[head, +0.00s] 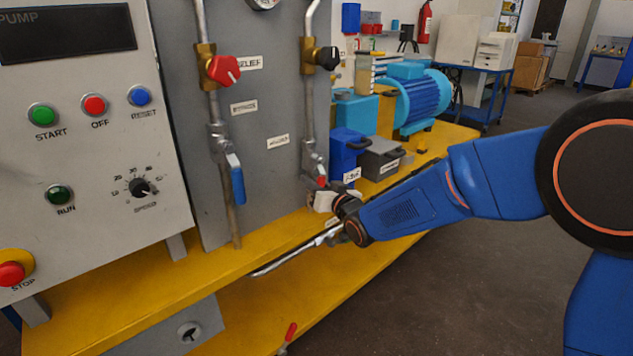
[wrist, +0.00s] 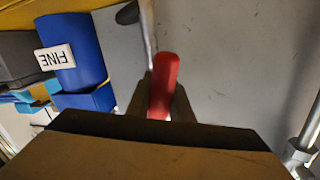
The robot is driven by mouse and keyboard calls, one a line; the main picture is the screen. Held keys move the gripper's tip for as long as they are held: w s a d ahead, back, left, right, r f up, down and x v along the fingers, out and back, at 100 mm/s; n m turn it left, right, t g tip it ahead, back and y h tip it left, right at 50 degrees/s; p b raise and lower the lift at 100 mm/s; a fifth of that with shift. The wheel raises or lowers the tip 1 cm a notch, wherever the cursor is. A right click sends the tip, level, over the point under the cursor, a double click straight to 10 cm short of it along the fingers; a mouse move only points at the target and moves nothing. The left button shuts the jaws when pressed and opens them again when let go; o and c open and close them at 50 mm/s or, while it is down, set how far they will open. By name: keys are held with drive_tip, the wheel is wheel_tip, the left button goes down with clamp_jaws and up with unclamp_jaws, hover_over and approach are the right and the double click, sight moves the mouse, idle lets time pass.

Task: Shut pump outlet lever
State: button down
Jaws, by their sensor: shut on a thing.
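A red lever (head: 321,182) sits at the valve low on the right-hand pipe (head: 308,100) of the grey panel. My gripper (head: 325,198) is at this lever, at the foot of the pipe. In the wrist view the red lever (wrist: 163,82) stands between the two fingers (wrist: 160,102), which are shut on it. Its lower part is hidden by my gripper. The lever looks roughly in line with the pipe, though the exact angle is hard to tell. A small label (head: 278,140) beside the pipe is too blurred to read.
A blue lever (head: 236,180) hangs on the left pipe, with a red knob (head: 222,70) above.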

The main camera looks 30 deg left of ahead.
drive_tip(key=s+a+r+m+g, duration=0.2)
drive_tip(key=s+r+m, duration=0.3)
drive_tip(key=m, duration=0.7)
drive_tip(key=shift+s+r+m+g, duration=0.3)
drive_tip(key=shift+r+g, duration=0.3)
drive_tip(key=shift+r, duration=0.2)
drive_tip(key=shift+a, duration=0.1)
drive_tip(key=c, duration=1.6)
unclamp_jaws()
drive_tip(key=shift+o, duration=0.2)
drive_tip(key=v, duration=1.7)
drive_tip(key=shift+d, duration=0.2)
